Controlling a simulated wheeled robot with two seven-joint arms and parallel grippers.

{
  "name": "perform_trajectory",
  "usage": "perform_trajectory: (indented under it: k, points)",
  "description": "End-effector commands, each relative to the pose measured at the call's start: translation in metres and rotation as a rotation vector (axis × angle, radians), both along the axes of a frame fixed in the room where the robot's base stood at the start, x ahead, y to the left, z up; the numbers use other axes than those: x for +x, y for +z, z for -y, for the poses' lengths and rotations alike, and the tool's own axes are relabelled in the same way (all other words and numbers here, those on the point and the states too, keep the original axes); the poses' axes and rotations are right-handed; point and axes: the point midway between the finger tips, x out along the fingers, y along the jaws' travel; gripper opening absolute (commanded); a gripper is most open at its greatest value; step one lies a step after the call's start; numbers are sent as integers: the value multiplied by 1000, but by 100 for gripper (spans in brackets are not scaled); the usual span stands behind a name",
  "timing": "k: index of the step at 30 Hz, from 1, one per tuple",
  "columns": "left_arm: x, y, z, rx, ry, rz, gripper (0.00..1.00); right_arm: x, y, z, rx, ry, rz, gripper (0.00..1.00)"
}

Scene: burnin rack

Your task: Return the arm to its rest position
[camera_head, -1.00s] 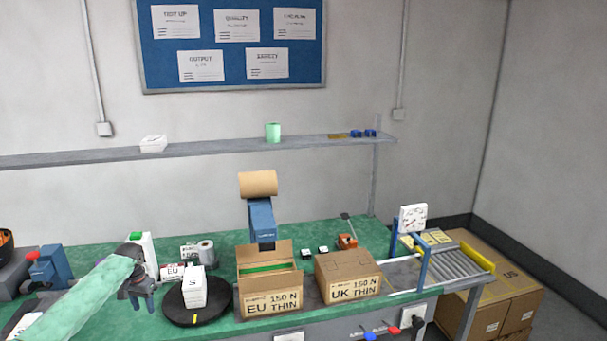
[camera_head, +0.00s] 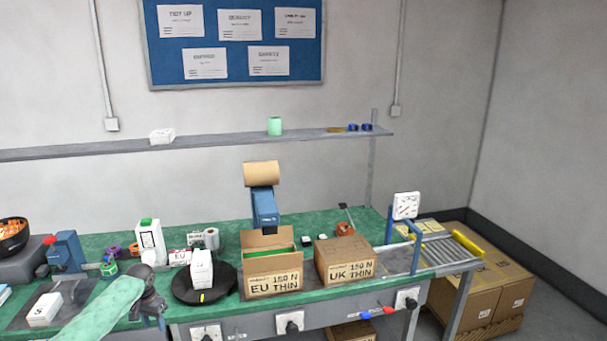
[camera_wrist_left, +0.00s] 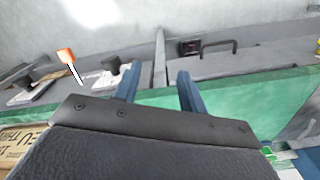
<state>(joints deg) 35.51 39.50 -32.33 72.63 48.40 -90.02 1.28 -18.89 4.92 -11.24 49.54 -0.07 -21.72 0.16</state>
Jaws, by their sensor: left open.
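My left arm, in a green sleeve, comes in from the lower left of the head view. My left gripper (camera_head: 150,310) is at the bench's front edge, left of the black turntable (camera_head: 190,291). In the left wrist view its two blue fingers (camera_wrist_left: 156,85) stand apart with nothing between them, so it is open and empty. A white box (camera_head: 201,268) stands on the turntable, apart from the gripper. My right gripper is not in view.
On the green bench stand the open EU THIN carton (camera_head: 271,284) and the closed UK THIN carton (camera_head: 345,272). A white box marked S (camera_head: 45,309) lies on a dark mat at left. A roller conveyor (camera_head: 450,249) is at right.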

Motion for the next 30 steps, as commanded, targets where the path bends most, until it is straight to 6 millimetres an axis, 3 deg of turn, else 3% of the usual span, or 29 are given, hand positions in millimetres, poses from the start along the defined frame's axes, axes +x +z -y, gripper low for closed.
perform_trajectory:
  k: [7, 14, 23, 30]
  points:
    - [-25, -74, 34, -6, -18, 12, 42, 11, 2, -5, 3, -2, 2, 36]
    - [-77, -182, 84, -17, -37, 36, 42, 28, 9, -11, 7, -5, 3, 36]
    - [-170, -310, 150, -35, -48, 73, 42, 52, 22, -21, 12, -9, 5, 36]
    - [-262, -396, 197, -48, -45, 97, 42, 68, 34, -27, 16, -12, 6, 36]
